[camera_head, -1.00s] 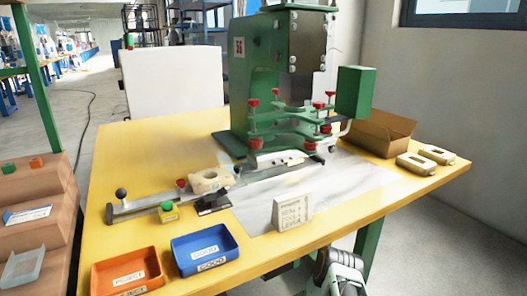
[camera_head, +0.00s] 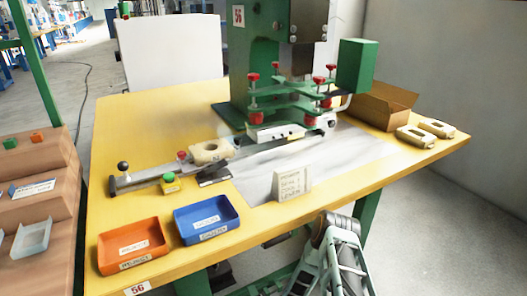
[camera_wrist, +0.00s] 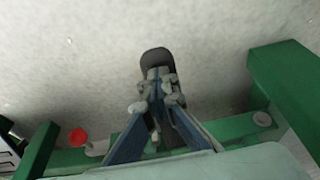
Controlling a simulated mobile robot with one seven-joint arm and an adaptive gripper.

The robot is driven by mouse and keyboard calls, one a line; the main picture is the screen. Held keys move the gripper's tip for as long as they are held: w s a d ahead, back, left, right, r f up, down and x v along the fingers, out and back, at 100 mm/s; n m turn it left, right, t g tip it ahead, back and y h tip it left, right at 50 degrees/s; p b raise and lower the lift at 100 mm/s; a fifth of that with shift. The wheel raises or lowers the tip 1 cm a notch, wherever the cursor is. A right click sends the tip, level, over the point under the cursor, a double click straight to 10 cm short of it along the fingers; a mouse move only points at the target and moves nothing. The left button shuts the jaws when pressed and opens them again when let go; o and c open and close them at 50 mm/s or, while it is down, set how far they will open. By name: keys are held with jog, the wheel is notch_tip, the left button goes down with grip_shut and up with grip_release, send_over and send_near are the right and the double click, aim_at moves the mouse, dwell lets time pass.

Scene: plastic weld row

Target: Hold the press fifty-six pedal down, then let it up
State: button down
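In the wrist view a dark, rounded pedal (camera_wrist: 155,56) lies low over the pale floor, just beyond my fingertips. My gripper (camera_wrist: 158,78) points down at it, its blue-sided fingers converging until the tips meet with nothing between them. The tips overlap the pedal's near part in the picture; I cannot tell whether they touch it or whether it is pressed. In the head view the pedal and gripper are hidden; only my arm shows at the table's front edge.
Green frame bars (camera_wrist: 235,128) run beside my gripper, and a red round part (camera_wrist: 77,137) sits at the left. On the table are an orange bin (camera_head: 133,244), a blue bin (camera_head: 206,219), a small sign (camera_head: 291,186) and a cardboard box (camera_head: 383,106).

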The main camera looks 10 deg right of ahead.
jog(key=shift+r+p, duration=1.65)
jog(key=shift+r, duration=1)
